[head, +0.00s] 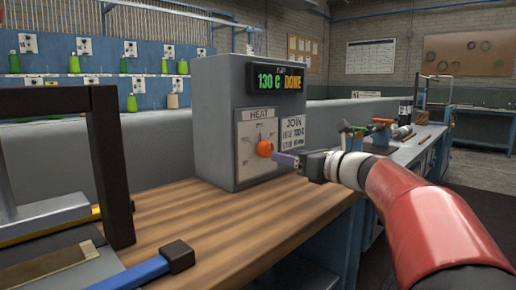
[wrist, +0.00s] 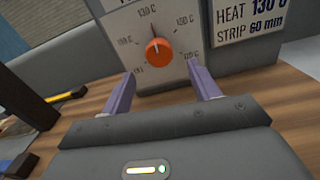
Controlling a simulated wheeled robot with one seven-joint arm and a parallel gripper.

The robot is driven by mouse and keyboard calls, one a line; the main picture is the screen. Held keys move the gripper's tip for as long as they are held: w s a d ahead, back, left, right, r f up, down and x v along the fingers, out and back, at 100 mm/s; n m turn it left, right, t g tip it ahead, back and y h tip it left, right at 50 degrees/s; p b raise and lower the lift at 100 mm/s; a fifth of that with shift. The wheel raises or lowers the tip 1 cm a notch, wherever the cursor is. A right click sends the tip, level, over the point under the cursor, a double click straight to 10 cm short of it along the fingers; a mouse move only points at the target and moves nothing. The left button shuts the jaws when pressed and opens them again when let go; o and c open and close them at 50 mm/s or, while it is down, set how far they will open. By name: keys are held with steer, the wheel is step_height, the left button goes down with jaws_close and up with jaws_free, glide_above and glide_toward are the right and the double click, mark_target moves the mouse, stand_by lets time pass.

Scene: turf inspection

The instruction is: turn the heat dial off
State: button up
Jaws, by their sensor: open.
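The heat dial is an orange knob (head: 264,148) on a white plate marked HEAT, on the front of a grey box (head: 218,120) standing on the wooden bench. The display (head: 279,78) on the box reads 130 C DONE. In the head view my gripper (head: 290,160) is just right of the knob. I cannot tell whether it touches.
A black frame (head: 112,165) and a blue-handled tool (head: 140,273) are at the left front. Bare wooden bench (head: 215,215) lies before the box. Tools stand on a bench at right.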

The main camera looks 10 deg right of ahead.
mark_target(269, 152)
steer(key=x, duration=0.7)
steer(key=shift+a+p, duration=0.1)
steer(key=shift+p, duration=0.25)
steer(key=c, duration=1)
steer(key=shift+f+n, duration=0.1)
steer(key=shift+n, duration=0.2)
